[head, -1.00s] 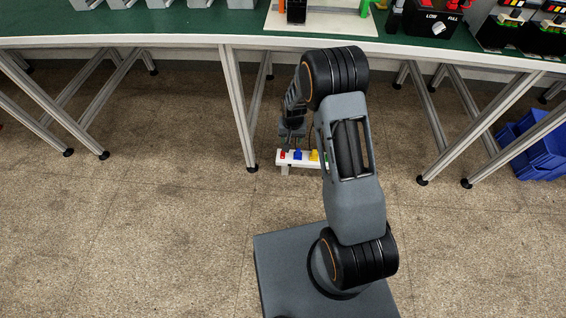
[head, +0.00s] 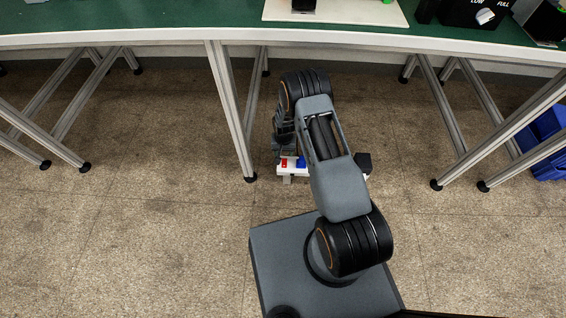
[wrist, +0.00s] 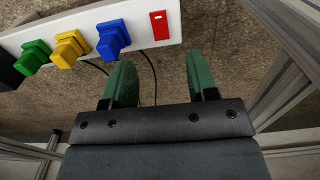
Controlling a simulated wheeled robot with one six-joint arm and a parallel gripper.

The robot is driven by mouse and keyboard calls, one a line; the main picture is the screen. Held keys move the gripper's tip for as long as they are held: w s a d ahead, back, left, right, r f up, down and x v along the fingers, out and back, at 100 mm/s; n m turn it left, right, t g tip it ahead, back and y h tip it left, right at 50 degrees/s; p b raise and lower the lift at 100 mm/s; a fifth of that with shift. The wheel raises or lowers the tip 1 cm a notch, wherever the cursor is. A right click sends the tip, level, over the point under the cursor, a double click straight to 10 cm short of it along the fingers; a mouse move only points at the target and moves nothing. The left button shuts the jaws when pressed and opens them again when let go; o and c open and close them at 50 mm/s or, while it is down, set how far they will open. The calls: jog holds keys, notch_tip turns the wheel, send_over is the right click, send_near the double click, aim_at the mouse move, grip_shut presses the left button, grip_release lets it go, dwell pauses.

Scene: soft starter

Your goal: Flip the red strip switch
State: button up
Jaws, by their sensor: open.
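The red strip switch (wrist: 160,26) is at one end of a white power strip (wrist: 183,22), at the top of the wrist view. It also shows small in the head view (head: 284,163). My gripper (wrist: 161,85) is open, its two green fingers apart with nothing between them. In the wrist picture the switch lies above the gap between the fingertips, apart from them. Blue (wrist: 113,38), yellow (wrist: 70,48) and green (wrist: 35,56) plugs sit in the strip beside the switch. In the head view my arm hides part of the strip.
A green-topped workbench (head: 150,22) stands ahead, with metal legs (head: 232,110) near the strip. Black cables (wrist: 148,62) run behind my fingers in the wrist view. Blue bins (head: 545,145) are at the right. Open floor (head: 130,240) lies to the left.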

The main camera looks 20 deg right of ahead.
aim_at(284, 166)
notch_tip(284, 166, down, 11)
jog(key=b, duration=0.4)
jog(key=shift+d, duration=0.15)
jog(key=c, duration=0.9)
jog(key=shift+w+d+f+g+b, duration=0.15)
jog(key=shift+f+g+b, duration=0.15)
jog(key=shift+b, duration=0.5)
jog(key=shift+w+r+g+y+b, duration=0.1)
jog(key=shift+g+y+b, duration=0.2)
jog(key=shift+g+b, duration=0.5)
jog(key=shift+r+g+b, duration=0.3)
jog(key=shift+r+b, duration=0.05)
jog(key=shift+b, duration=0.3)
jog(key=o, duration=0.9)
